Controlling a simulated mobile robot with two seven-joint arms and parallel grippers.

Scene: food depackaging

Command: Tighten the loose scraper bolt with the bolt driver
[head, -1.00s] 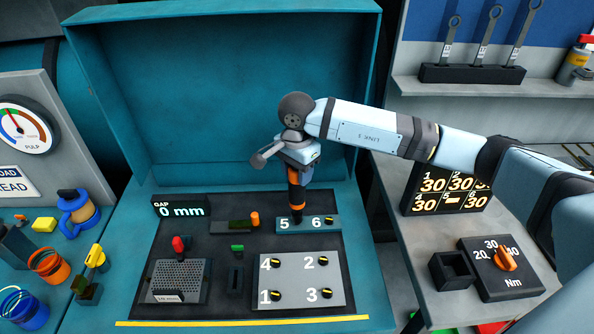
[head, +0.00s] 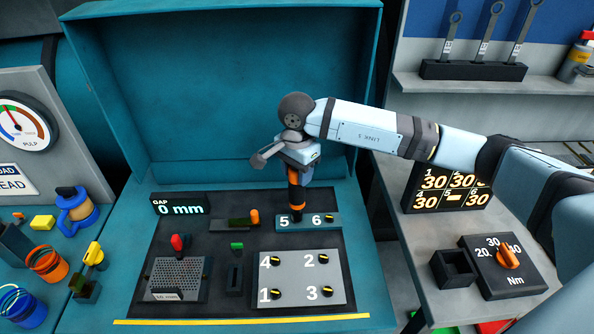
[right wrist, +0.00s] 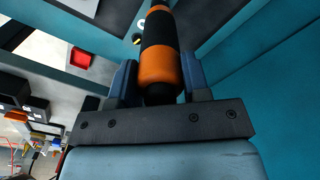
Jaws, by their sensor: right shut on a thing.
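My right gripper (head: 297,172) is shut on the orange and black bolt driver (head: 296,194). The driver is upright, its lower end at the bolt place marked 5 on the teal strip (head: 308,224); it hides the bolt there. In the right wrist view the driver (right wrist: 160,60) sits between the fingers of the gripper (right wrist: 158,85). Bolt 6 (head: 329,218) shows to its right. A grey plate (head: 300,270) in front carries bolts numbered 1 to 4. The readout (head: 451,189) shows 30 at every number except 5, which shows a dash. My left gripper is not in view.
A torque dial (head: 507,257) marked Nm points near 30, beside an empty black holder (head: 453,269). A gap display (head: 180,207) reads 0 mm. A perforated block (head: 177,277) with a red knob stands left. The teal housing walls rise behind and beside the arm.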

